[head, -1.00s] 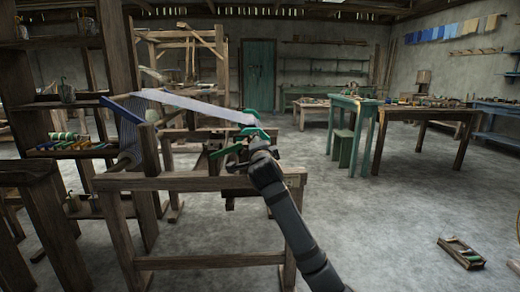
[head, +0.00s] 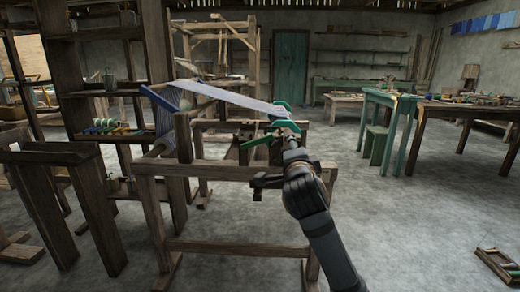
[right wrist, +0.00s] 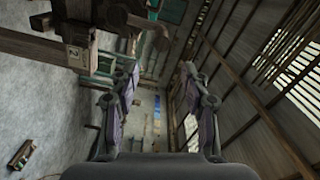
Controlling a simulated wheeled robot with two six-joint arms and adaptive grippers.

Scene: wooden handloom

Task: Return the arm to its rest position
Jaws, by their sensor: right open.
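My right arm comes in from the lower right of the head view. Its gripper (head: 292,145) points away from me, over the right end of the wooden handloom (head: 225,168), in front of the green parts there. The right wrist view shows both fingers spread apart (right wrist: 158,72), with nothing between them. A pale strip of warp or cloth (head: 235,97) runs from the blue-edged part of the loom on the left to a green piece (head: 283,106). In the head view I cannot tell whether the gripper touches the loom. My left gripper is not in view.
A wooden shelf post (head: 155,45) and dark wooden stands (head: 60,155) are at left. A green table (head: 390,98) and wooden workbench (head: 470,111) stand at back right. A small crate (head: 497,265) lies on the floor at right. Open floor lies between.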

